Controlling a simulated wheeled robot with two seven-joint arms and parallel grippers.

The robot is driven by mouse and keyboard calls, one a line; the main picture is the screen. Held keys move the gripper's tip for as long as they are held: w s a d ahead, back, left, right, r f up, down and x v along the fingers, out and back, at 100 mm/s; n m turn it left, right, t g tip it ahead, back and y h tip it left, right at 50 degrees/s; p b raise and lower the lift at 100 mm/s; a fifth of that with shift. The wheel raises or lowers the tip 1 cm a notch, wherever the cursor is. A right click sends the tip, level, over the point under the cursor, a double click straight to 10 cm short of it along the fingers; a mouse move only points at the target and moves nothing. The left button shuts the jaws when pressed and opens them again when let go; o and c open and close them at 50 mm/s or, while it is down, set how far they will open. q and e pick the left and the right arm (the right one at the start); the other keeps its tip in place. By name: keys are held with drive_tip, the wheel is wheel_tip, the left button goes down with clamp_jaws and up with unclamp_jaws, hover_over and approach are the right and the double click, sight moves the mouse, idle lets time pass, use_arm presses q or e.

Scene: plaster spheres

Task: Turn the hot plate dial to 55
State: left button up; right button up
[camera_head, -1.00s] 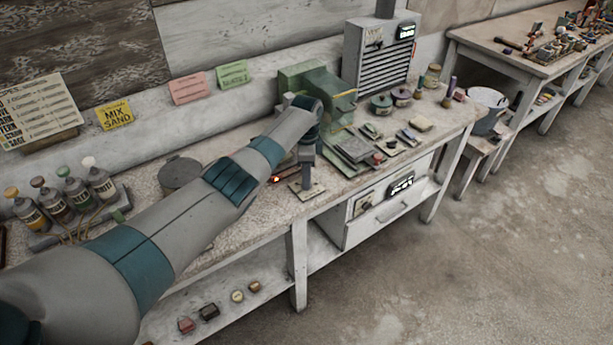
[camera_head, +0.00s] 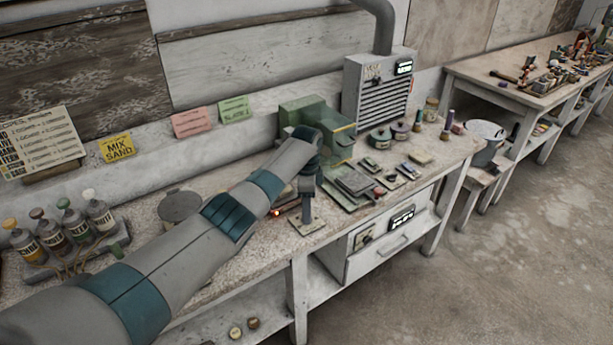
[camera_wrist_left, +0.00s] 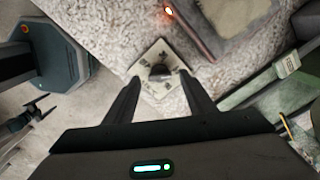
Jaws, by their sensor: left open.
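The dial is a small dark knob (camera_wrist_left: 160,72) in the middle of a pale square plate (camera_wrist_left: 146,86) with dark markings, too small to read. This plate (camera_head: 296,224) also shows near the bench's front edge in the head view. My left gripper (camera_wrist_left: 160,88) points down over it, open, with one finger on each side of the knob in the picture; I cannot tell whether they touch it. In the head view the gripper (camera_head: 307,212) hides the knob. A grey slab with a dark edge (camera_wrist_left: 195,35), apparently the hot plate, lies beside it with a glowing red light (camera_wrist_left: 168,10).
A green machine (camera_head: 300,112) and a grey vented unit (camera_head: 378,95) stand behind. Flat pieces and small jars (camera_head: 400,130) crowd the bench to the right. Bottles (camera_head: 60,232) stand at the left. A drawer unit (camera_head: 385,245) hangs below the bench.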

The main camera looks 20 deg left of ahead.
use_arm(q)
wheel_tip(320, 180, up, 16)
drive_tip(key=b, duration=0.3)
drive_tip(key=shift+b, duration=0.3)
drive_tip(key=shift+s, duration=0.1)
